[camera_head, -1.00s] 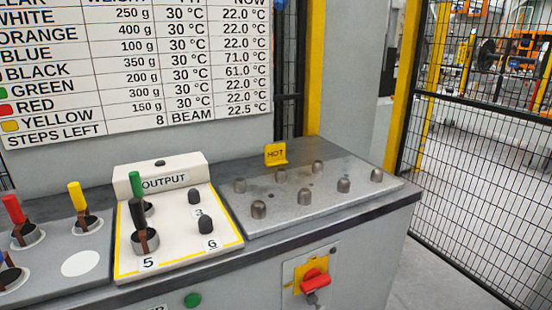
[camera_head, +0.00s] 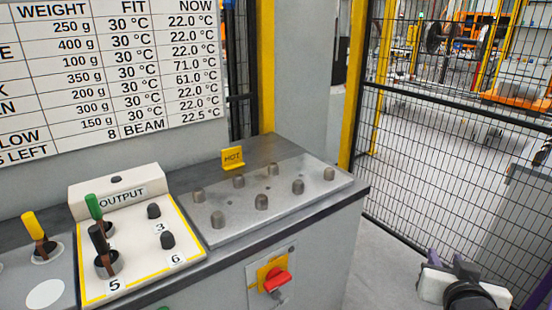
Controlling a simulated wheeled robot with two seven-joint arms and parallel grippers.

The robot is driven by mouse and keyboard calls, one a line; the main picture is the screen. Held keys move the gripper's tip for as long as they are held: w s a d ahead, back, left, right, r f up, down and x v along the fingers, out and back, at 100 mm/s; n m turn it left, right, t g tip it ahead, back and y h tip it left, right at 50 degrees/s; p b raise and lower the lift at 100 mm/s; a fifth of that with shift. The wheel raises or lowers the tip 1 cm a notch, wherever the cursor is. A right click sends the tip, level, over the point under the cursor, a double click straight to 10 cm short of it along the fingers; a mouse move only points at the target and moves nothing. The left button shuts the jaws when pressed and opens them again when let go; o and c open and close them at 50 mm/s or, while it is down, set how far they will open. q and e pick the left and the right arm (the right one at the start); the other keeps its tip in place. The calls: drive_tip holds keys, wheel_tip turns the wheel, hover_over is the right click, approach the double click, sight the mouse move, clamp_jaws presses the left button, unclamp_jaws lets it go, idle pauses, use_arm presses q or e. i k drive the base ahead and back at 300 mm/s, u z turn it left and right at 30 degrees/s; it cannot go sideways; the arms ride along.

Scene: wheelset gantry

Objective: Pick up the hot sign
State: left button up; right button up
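The hot sign (camera_head: 232,158) is a small yellow bent plate with "HOT" in dark letters. It stands upright at the back edge of a grey metal plate (camera_head: 282,207) that carries several short metal pegs. My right gripper (camera_head: 462,268) shows at the bottom right, over the floor side of the bench and well apart from the sign. It is partly cut off by the frame, and its fingertips are too unclear to show whether it is open. My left gripper is not in view.
A white output tray (camera_head: 136,192) with green and black handled pieces stands left of the metal plate. A yellow-handled piece (camera_head: 37,232) is further left. A red rotary switch (camera_head: 274,280) is on the bench front. A black mesh fence (camera_head: 450,150) stands at right.

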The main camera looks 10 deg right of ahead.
sight(232, 158)
drive_tip(key=z, duration=1.35)
drive_tip(key=i, duration=1.6)
drive_tip(key=u, duration=3.4)
drive_tip(key=i, duration=0.5)
drive_tip(key=z, duration=0.15)
